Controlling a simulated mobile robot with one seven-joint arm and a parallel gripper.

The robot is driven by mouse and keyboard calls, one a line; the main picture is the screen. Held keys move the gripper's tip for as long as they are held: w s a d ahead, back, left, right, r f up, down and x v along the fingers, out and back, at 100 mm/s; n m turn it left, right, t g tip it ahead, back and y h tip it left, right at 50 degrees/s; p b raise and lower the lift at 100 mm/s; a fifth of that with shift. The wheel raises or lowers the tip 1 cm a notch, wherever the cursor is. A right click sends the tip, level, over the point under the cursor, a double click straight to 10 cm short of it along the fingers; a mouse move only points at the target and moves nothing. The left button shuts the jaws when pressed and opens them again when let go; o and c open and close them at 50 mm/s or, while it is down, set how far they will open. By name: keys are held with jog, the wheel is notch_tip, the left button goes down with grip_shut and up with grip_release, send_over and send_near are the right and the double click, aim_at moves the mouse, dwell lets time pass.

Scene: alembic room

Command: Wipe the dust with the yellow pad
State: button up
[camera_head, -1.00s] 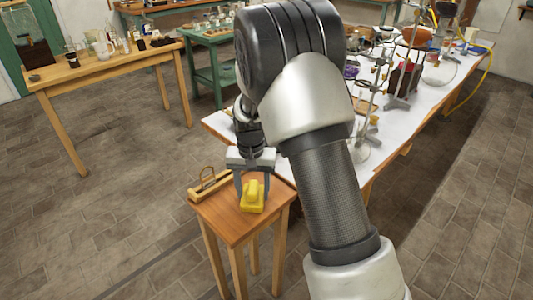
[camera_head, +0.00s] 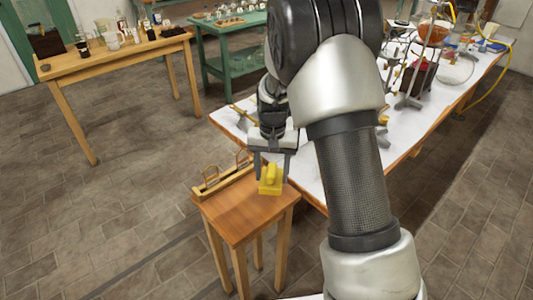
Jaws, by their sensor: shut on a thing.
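The yellow pad (camera_head: 270,184), with a raised grip on top, is between the fingers of my gripper (camera_head: 271,176). My gripper points down and is shut on the pad. The pad is over the far right part of a small wooden table (camera_head: 235,222); I cannot tell whether it touches the top. I cannot make out any dust on the surfaces in view.
A wooden rack (camera_head: 223,180) lies along the small table's back left edge. A long white-topped bench (camera_head: 311,180) with glassware and stands is at the right. A wooden table (camera_head: 110,60) with jars and a green shelf table (camera_head: 222,42) stand behind. Floor is clear at left.

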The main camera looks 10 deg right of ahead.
jog(key=shift+r+p, duration=1.3)
jog(key=shift+r, duration=0.9)
